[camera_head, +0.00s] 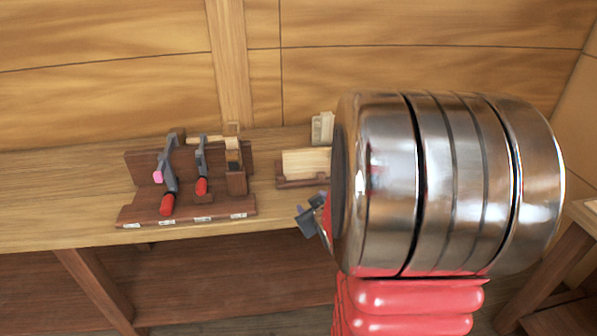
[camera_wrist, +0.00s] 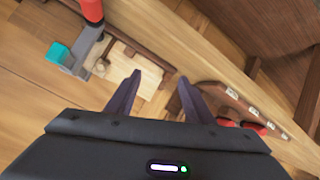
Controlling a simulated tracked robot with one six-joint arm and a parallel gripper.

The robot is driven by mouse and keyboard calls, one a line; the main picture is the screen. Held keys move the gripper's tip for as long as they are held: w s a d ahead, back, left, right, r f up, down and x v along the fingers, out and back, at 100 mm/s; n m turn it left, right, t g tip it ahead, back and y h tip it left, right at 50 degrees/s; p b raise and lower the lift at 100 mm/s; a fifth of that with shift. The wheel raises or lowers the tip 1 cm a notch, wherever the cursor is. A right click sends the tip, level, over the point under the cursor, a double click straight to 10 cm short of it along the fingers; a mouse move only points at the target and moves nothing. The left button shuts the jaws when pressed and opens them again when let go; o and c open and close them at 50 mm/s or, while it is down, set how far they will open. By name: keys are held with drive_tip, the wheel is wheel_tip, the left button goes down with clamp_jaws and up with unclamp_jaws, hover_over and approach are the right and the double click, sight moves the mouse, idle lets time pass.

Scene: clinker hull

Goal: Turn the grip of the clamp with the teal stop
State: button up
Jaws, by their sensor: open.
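The clamp with the teal stop (camera_wrist: 58,54) lies at the upper left of the wrist view, with a grey bar and a red grip (camera_wrist: 92,10) cut off by the top edge. I cannot make this clamp out in the head view, where my arm covers the right part of the bench. My gripper (camera_wrist: 160,76) is open and empty, its two dark fingers apart. The clamp is to the left of the fingers and not between them. In the head view my gripper (camera_head: 309,219) shows only partly, at the bench's front edge.
A dark wooden rack (camera_head: 130,215) holds clamps with red grips, one with a pink stop (camera_head: 157,176). Part of this rack shows at right in the wrist view (camera_wrist: 240,104). A pale block (camera_head: 305,163) sits in a dark holder nearby. The bench's left end (camera_head: 50,205) is clear.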

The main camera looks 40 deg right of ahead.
drive_tip(key=s+d+f+m+t+h, duration=0.1)
drive_tip(key=s+d+f+t+h, duration=0.1)
drive_tip(key=s+d+f, duration=0.2)
drive_tip(key=s+d+f+m+t+h, duration=0.1)
drive_tip(key=s+d+f+t+h, duration=0.1)
drive_tip(key=s+d, duration=0.4)
drive_tip(key=s+f, duration=0.1)
drive_tip(key=s, duration=0.3)
drive_tip(key=shift+d+f+m+t, duration=0.2)
drive_tip(key=shift+f+m+t, duration=0.1)
drive_tip(key=shift+f+m, duration=0.1)
drive_tip(key=shift+w, duration=0.15)
drive_tip(key=x, duration=1.3)
drive_tip(key=shift+w+d, duration=0.2)
drive_tip(key=shift+w, duration=0.1)
drive_tip(key=shift+c, duration=0.6)
drive_tip(key=c, duration=0.9)
